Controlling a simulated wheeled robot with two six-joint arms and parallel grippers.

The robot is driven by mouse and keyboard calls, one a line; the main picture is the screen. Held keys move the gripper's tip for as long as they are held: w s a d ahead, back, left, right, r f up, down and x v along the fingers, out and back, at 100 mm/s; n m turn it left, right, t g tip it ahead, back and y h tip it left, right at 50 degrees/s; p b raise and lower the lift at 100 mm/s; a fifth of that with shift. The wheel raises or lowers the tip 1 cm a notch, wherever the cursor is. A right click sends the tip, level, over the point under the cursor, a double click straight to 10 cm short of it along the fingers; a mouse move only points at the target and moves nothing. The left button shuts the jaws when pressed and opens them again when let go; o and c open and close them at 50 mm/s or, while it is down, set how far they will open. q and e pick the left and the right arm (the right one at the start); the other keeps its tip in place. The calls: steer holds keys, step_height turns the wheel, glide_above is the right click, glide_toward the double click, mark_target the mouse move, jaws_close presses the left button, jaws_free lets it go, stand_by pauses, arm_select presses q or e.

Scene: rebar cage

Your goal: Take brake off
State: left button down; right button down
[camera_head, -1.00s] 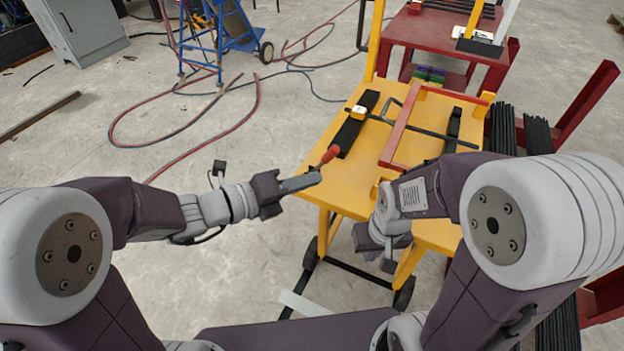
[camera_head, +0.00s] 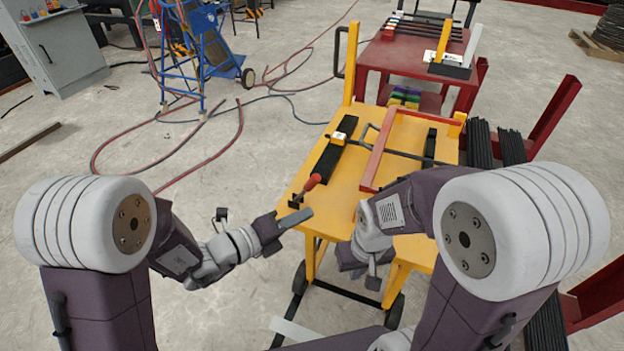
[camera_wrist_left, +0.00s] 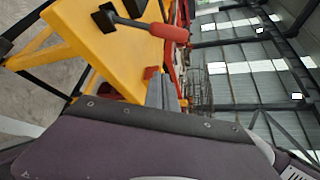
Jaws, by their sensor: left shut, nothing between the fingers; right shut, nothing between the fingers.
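A lever with a red grip (camera_head: 312,182) lies at the near left corner of the yellow cart (camera_head: 335,218). A black piece (camera_head: 295,201) is at its lower end. In the left wrist view the red grip (camera_wrist_left: 168,32) and a black block (camera_wrist_left: 105,18) show above the fingers. My left gripper (camera_head: 306,217) is shut and empty, just in front of the cart's corner and apart from the grip. It also shows in the left wrist view (camera_wrist_left: 160,92). My right gripper (camera_head: 373,282) is shut and points down by the cart's near edge. I cannot tell which part is the brake.
The cart carries a black bar (camera_head: 328,160) and a red frame (camera_head: 380,152). A red table (camera_head: 400,60) stands behind it. Dark rods (camera_head: 482,145) lie to the right. Hoses (camera_head: 236,150) cross the floor on the left.

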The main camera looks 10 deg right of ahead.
mark_target(310, 185)
arm_select(q)
steer(key=b+x, duration=0.2)
steer(key=x, duration=0.6)
steer(key=shift+s+f+b, duration=0.1)
steer(key=shift+f+b, duration=0.05)
steer(key=shift+b, duration=0.25)
steer(key=shift+w+a+r, duration=0.9)
steer(key=shift+a, duration=0.2)
steer(key=shift+w+a+r, duration=0.25)
steer(key=shift+w+a, duration=0.1)
steer(key=shift+a+r, duration=0.1)
steer(key=shift+w+a+r+n+h+p, duration=0.6)
steer(key=shift+a+n+p, duration=0.25)
steer(key=shift+p, duration=0.4)
steer(key=w+a+n+t+h+p, duration=0.2)
steer(key=w+a+n+h+p, duration=0.1)
steer(key=a+n+p, duration=0.3)
steer(key=shift+w+a+n, duration=0.2)
steer(key=shift+w+n, duration=0.35)
steer(key=shift+w, duration=0.1)
